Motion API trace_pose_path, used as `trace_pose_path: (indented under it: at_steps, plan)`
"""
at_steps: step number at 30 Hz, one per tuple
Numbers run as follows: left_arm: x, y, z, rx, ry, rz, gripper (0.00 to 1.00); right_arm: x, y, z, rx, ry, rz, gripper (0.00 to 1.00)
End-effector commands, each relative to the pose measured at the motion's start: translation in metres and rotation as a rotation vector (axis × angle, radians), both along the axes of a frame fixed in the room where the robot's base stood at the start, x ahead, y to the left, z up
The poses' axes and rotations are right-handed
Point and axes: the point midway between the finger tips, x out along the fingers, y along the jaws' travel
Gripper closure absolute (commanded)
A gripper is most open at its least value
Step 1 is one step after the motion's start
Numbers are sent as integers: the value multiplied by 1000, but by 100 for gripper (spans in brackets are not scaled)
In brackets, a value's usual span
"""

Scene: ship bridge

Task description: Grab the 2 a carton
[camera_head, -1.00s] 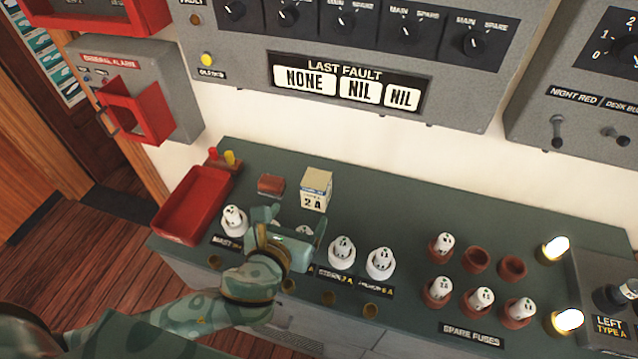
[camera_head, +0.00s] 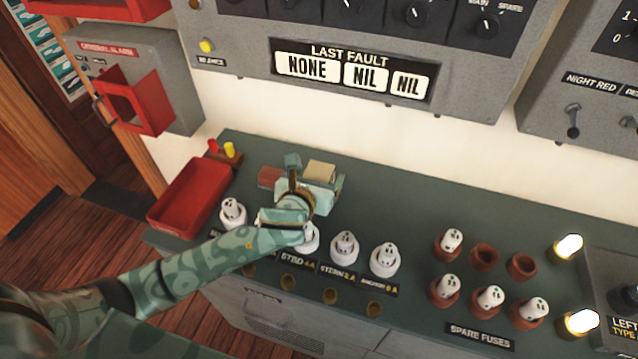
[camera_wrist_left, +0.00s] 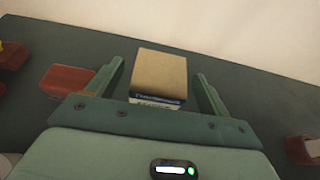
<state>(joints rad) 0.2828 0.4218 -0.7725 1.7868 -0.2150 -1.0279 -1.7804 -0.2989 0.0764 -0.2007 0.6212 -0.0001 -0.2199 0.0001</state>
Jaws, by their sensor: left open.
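The 2 A carton (camera_head: 321,171) is a small box with a tan top standing on the green counter. In the head view my left gripper (camera_head: 313,172) reaches over it and hides its front label. In the left wrist view the carton (camera_wrist_left: 160,75) stands between the two fingers of my left gripper (camera_wrist_left: 163,92), with a strip of its blue and white front showing. The fingers are open, one on each side, with a visible gap on the right. My right gripper is not in view.
A red-brown block (camera_head: 270,177) lies just left of the carton. A red tray (camera_head: 190,196) is at the counter's left end. White fuses (camera_head: 344,247) in holders stand in front, with spare fuses (camera_head: 490,299) to the right. The wall panel (camera_head: 350,75) is behind.

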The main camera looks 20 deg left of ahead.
Motion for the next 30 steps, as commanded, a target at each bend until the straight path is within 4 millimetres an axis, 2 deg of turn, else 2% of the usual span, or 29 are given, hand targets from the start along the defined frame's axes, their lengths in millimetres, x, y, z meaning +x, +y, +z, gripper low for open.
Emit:
trace_pose_path:
  at_steps: [2,3,9,20,26,30]
  plan:
    - [0,0,0,0,0,0,20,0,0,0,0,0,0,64]
    - [0,0,0,0,0,0,26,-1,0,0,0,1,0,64]
    - [-1,0,0,0,0,1,78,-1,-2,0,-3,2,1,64]
    - [0,0,8,0,-2,1,78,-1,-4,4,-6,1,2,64]
    - [0,0,40,0,-7,1,78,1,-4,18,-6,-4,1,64]
    - [-25,-14,71,-4,-5,-3,78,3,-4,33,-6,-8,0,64]
